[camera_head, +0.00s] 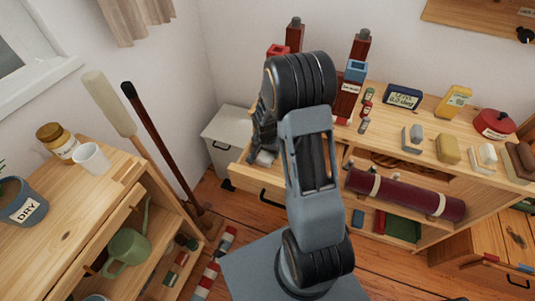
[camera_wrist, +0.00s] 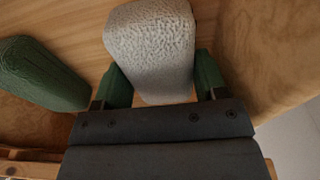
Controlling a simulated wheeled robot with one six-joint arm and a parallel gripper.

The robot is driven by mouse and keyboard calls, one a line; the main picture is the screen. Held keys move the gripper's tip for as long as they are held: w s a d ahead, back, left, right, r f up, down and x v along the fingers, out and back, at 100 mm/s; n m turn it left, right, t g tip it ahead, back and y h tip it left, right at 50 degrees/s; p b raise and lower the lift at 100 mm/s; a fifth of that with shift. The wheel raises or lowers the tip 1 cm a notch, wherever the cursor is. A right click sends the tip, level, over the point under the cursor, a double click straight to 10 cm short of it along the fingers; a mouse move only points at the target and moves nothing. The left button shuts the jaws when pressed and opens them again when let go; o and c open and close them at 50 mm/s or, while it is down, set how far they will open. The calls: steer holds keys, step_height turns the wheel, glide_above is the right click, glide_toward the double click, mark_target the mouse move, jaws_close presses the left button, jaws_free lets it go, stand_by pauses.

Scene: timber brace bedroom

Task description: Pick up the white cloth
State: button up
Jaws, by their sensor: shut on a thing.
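The white cloth (camera_wrist: 150,45) is a rounded, rough-textured block in the wrist view. It sits between the two green fingers of my gripper (camera_wrist: 162,82), which are shut on its sides. In the head view my gripper (camera_head: 262,157) is low over the open drawer (camera_head: 270,190) of the wooden bench, largely hidden by my arm. I cannot make out the cloth clearly there. In the wrist view the wooden surfaces around it look like a drawer's floor and walls.
A dark green rounded block (camera_wrist: 40,75) lies left of the cloth, apart from it. A grey bin (camera_head: 226,138) stands left of the drawer.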

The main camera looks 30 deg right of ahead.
steer(key=shift+r, duration=0.55)
step_height(320, 180, up, 2)
steer(key=shift+r, duration=0.25)
steer(key=s+r, duration=0.2)
steer(key=s+r+p, duration=0.1)
steer(key=s+r, duration=0.1)
steer(key=r, duration=0.1)
steer(key=shift+s+a+r, duration=0.15)
steer(key=shift+s+a, duration=0.05)
steer(key=shift+s, duration=0.05)
steer(key=s+r+p, duration=0.1)
steer(key=s+r, duration=0.3)
steer(key=s, duration=0.5)
steer(key=shift+s+a, duration=0.25)
steer(key=shift+a, duration=0.15)
